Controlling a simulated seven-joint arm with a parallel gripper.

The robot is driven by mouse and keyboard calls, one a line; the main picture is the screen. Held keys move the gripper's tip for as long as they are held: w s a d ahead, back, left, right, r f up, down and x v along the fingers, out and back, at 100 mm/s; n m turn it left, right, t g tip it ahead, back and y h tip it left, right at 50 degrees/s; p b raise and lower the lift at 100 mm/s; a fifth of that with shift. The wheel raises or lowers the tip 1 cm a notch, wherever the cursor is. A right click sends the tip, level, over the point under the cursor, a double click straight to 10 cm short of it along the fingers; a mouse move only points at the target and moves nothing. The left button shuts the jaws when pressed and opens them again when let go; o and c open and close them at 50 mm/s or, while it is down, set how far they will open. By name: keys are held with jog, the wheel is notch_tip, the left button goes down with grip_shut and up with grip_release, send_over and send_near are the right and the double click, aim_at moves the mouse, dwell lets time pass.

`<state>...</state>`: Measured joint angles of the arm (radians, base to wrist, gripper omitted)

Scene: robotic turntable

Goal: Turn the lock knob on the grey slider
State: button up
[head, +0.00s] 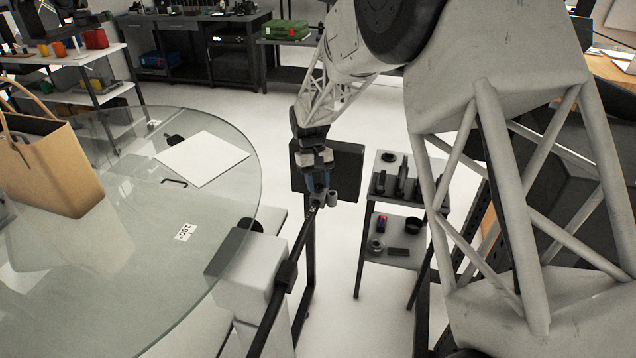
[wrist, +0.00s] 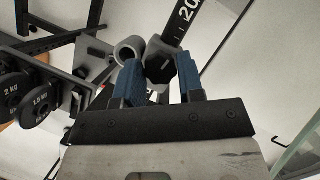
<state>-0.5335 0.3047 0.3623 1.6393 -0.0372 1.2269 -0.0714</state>
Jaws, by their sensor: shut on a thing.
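My gripper (wrist: 160,80) has blue fingers, one on each side of the dark, faceted lock knob (wrist: 160,66), and is shut on it. In the head view my gripper (head: 318,186) points down at the end of the dark rail. The grey slider shows as a round grey tube (wrist: 129,48) just left of the knob in the wrist view, and as a small grey cylinder (head: 332,198) beside the fingertips in the head view. The knob is hidden behind the fingers in the head view. The rest of the slider is mostly covered.
A dark rail (head: 284,285) runs from the slider toward the front; its scale (wrist: 188,14) reads 20 in the wrist view. A glass turntable (head: 110,262) holds a bag (head: 62,172) and white sheet (head: 203,158). A small shelf (head: 393,257) with weights stands right.

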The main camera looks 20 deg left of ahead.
jog(key=shift+n, duration=0.5)
jog(key=o, duration=0.9)
jog(key=v, duration=0.8)
jog(key=shift+s+a, duration=0.1)
jog(key=shift+s, duration=0.05)
